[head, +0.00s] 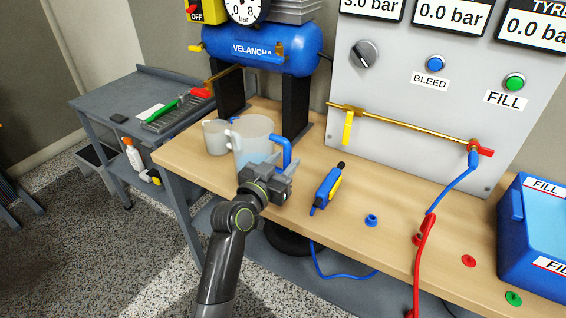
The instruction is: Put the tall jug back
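The tall jug (254,131) is clear, with pale blue liquid inside and a blue handle (287,150) on its right side. It is upright at the left part of the wooden bench; its base is hidden behind my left gripper, so I cannot tell whether it touches the bench. My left gripper (286,180) is in front of the jug's lower part, with its fingers near the lower end of the handle. Whether they are closed on it does not show. A shorter clear jug (214,138) stands just left of the tall one. My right gripper is out of view.
A blue tank (262,50) on dark supports stands behind. A grey gauge panel (400,90), hoses and a blue box (535,225) are at right. A grey cart (110,90) is at left.

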